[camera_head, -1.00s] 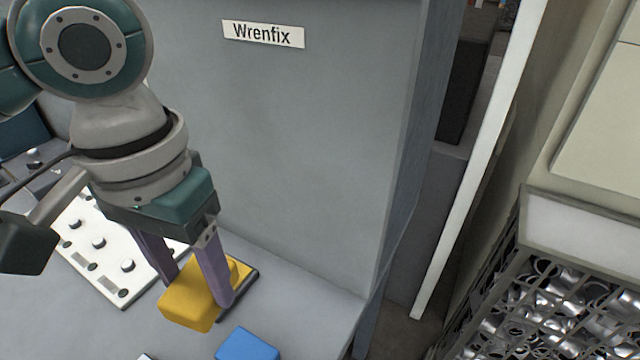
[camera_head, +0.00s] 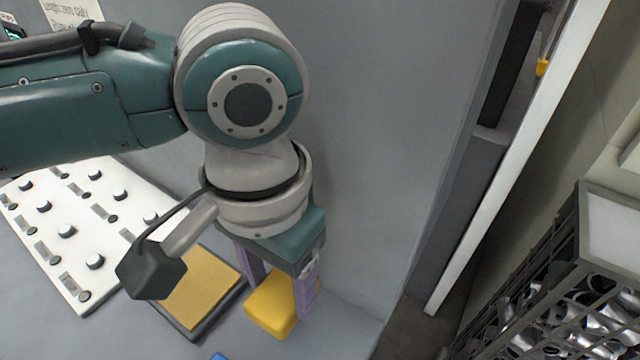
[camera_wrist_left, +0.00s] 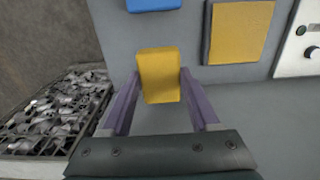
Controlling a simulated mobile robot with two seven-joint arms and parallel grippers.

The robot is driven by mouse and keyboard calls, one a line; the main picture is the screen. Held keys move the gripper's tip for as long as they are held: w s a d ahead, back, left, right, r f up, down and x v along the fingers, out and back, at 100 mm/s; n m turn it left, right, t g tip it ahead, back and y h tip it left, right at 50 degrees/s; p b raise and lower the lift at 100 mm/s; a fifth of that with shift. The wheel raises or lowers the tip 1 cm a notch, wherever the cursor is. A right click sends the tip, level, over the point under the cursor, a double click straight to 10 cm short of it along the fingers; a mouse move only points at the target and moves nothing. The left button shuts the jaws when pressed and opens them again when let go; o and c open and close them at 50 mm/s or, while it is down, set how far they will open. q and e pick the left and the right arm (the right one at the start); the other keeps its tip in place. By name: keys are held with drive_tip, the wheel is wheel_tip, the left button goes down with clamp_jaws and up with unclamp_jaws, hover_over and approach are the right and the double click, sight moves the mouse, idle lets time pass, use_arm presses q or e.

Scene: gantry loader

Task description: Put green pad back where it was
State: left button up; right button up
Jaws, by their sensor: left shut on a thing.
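My left gripper (camera_head: 281,298) is shut on a yellow block (camera_head: 268,308), which sits between its purple fingers near the right end of the grey bench. In the left wrist view the block (camera_wrist_left: 159,75) shows between the fingertips. A flat yellow pad in a dark frame (camera_head: 203,292) lies on the bench just left of the held block, partly hidden by my wrist. It also shows in the left wrist view (camera_wrist_left: 240,32). I see no green pad in these frames. My right gripper is not in view.
A white panel with several knobs (camera_head: 67,270) lies left of the framed pad. A blue block (camera_wrist_left: 153,4) is nearby on the bench. A wire crate of metal parts (camera_head: 570,310) stands at the right, beyond the bench edge. A grey wall (camera_head: 390,120) rises behind.

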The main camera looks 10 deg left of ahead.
sight(283, 307)
use_arm(q)
drive_tip(key=shift+f+b, duration=0.55)
drive_tip(key=shift+f, duration=1.9)
drive_tip(key=shift+f, duration=0.15)
drive_tip(key=o, duration=1.2)
wheel_tip(283, 307, up, 12)
drive_tip(key=p, duration=0.2)
drive_tip(key=shift+r+p, duration=0.2)
drive_tip(key=shift+p, duration=0.2)
drive_tip(key=s+d+f+t+h, duration=0.1)
drive_tip(key=s+d+h, duration=0.3)
drive_tip(key=s+d, duration=0.1)
drive_tip(key=s+a+t+y, duration=0.1)
drive_tip(key=s+a, duration=0.1)
drive_tip(key=a, duration=0.2)
drive_tip(key=s+a+f+n+y, duration=0.1)
drive_tip(key=s+a, duration=0.1)
drive_tip(key=a, duration=0.3)
drive_tip(key=s+a+n+t+y, duration=0.1)
drive_tip(key=s+a, duration=0.2)
drive_tip(key=a, duration=0.2)
drive_tip(key=shift+a+f+t+y, duration=0.2)
drive_tip(key=shift+f+t+y, duration=0.1)
drive_tip(key=shift+y, duration=0.1)
